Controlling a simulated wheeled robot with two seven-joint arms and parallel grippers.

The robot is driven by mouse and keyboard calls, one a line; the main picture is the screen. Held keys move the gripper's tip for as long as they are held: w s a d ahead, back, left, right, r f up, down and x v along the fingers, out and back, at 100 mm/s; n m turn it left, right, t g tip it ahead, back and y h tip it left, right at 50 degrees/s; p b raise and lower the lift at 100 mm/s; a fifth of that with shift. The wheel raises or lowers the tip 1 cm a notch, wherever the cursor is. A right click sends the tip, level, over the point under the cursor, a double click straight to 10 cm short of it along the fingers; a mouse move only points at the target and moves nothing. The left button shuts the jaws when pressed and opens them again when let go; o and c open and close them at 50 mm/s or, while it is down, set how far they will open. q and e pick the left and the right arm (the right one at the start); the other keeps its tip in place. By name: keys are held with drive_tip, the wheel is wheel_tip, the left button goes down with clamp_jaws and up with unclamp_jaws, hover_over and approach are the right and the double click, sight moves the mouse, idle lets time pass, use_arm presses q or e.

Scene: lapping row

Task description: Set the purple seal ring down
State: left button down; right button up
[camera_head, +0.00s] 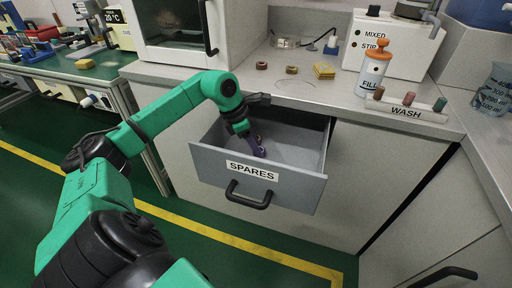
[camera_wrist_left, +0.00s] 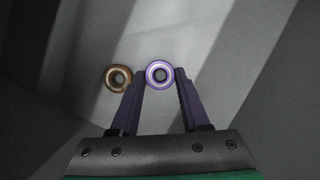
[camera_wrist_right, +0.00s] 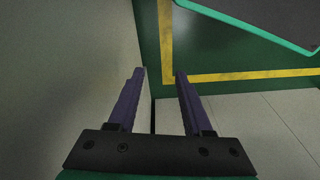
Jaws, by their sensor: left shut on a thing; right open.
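The purple seal ring (camera_wrist_left: 160,74) is between the fingertips of my left gripper (camera_wrist_left: 160,80) in the left wrist view. The left gripper is shut on it. A brown ring (camera_wrist_left: 119,77) lies just left of it, beside the left finger. In the head view my left gripper (camera_head: 256,148) reaches down inside the open grey drawer marked SPARES (camera_head: 205,165). The purple ring is hard to make out there. Whether it touches the drawer floor I cannot tell. My right gripper (camera_wrist_right: 160,75) is open and empty in the right wrist view, over the floor beside a pale surface.
A FILL bottle (camera_head: 374,72) and a WASH rack (camera_head: 404,108) stand to the right. The drawer's right side is free.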

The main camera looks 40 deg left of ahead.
drive_tip(key=shift+r, duration=0.15)
use_arm(q)
drive_tip(key=c, duration=0.7)
unclamp_jaws()
use_arm(e)
drive_tip(key=shift+r, duration=0.1)
use_arm(q)
drive_tip(key=shift+r, duration=0.1)
drive_tip(key=v, duration=1.2)
drive_tip(key=shift+d+p, duration=0.1)
drive_tip(key=shift+p, duration=0.2)
use_arm(e)
wheel_tip(320, 180, down, 2)
drive_tip(key=shift+s+d+f, duration=0.1)
drive_tip(key=shift+s, duration=0.05)
